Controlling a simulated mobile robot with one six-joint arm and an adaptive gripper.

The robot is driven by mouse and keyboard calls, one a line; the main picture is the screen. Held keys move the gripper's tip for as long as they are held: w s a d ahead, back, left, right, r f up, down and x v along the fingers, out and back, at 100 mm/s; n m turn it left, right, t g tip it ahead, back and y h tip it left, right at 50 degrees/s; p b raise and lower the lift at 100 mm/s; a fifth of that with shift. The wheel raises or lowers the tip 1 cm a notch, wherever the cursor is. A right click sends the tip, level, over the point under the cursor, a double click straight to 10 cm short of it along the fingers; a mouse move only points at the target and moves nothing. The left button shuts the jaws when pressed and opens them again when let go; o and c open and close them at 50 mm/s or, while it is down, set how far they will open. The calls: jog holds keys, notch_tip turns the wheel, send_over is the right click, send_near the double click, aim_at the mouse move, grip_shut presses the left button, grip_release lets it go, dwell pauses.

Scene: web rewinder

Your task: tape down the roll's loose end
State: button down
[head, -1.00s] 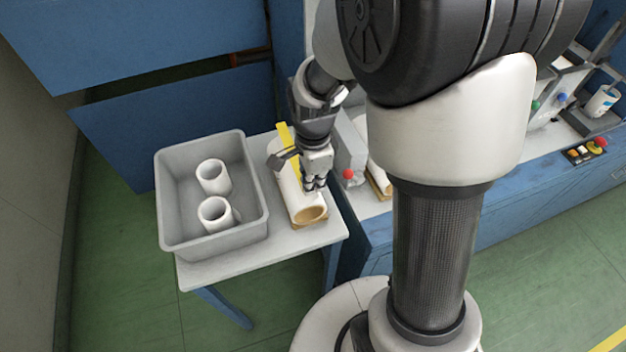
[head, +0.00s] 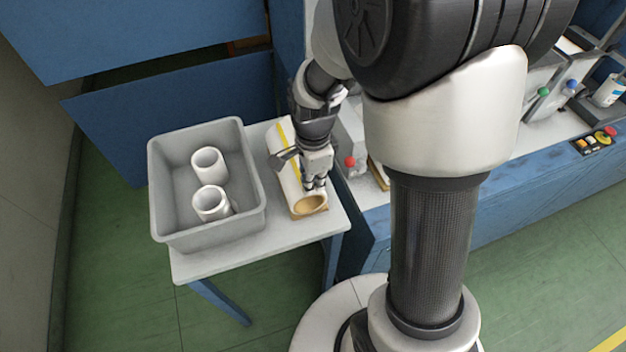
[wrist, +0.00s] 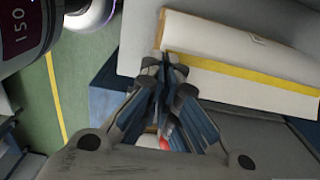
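A white roll (head: 286,170) with a brown core (head: 311,204) lies on the small table beside the grey bin. In the wrist view the white roll (wrist: 225,38) fills the upper right. A yellow tape strip (wrist: 240,73) lies lengthwise along it and looks flat. The yellow tape (head: 283,134) also shows in the head view, partly hidden by my gripper. My gripper (head: 315,185) is over the roll's near end. In the wrist view my gripper's fingertips (wrist: 165,62) are together by the tape's left end, with no tape clearly between them. The loose edge under the tape cannot be made out.
A grey bin (head: 258,215) holding two white rolls (head: 209,163) stands left on the table (head: 190,268). Green floor lies around the table.

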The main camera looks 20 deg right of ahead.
jog(key=shift+f, duration=0.25)
dwell(0.7)
jog(key=c, duration=1.8)
grip_release()
notch_tip(320, 180, up, 12)
